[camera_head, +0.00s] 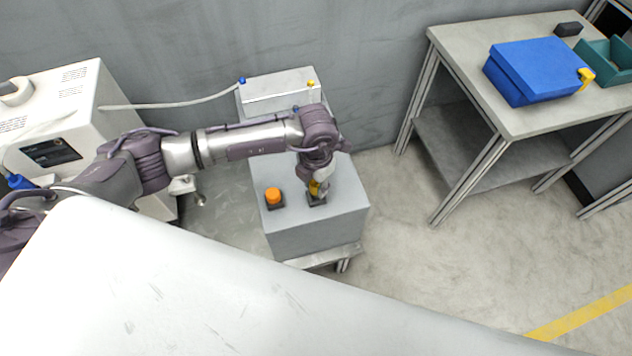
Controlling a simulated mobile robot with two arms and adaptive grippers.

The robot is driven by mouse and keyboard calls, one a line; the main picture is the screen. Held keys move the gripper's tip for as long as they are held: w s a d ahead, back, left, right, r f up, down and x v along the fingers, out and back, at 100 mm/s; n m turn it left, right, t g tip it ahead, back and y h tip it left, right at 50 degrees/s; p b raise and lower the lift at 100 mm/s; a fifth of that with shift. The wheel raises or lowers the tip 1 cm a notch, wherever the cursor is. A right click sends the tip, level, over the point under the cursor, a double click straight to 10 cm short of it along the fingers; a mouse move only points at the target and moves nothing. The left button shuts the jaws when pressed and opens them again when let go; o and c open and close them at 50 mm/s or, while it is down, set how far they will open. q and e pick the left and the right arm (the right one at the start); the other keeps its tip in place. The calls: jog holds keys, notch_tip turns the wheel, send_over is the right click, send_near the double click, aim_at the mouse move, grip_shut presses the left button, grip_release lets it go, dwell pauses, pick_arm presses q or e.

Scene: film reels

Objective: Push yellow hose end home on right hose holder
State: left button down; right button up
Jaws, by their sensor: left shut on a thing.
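My left arm comes in from the left, and its gripper (321,184) points down over the top of the grey box. It is shut on a yellow piece, which I take to be the yellow hose end (314,188), mostly hidden by the fingers. Directly below is a small dark base, apparently the right hose holder (316,201). The yellow end looks upright at the holder, but I cannot tell how deep it sits. An orange cap (273,195) stands on another dark base to the left. My right gripper is not in view.
The grey box (315,237) has bare top around the bases. Behind it is a lighter box (278,95) with blue and yellow fittings and a pale hose. A white machine (85,90) stands left. A table (520,118) with a blue case (535,70) stands right, with open floor between.

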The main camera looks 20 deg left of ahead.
pick_arm(q)
jog(key=shift+f+b, duration=0.85)
jog(key=shift+f, duration=0.35)
jog(key=c, duration=0.7)
grip_release()
jog(key=shift+c, duration=0.2)
jog(key=shift+r, duration=0.1)
notch_tip(320, 180, up, 12)
jog(key=shift+f, duration=0.1)
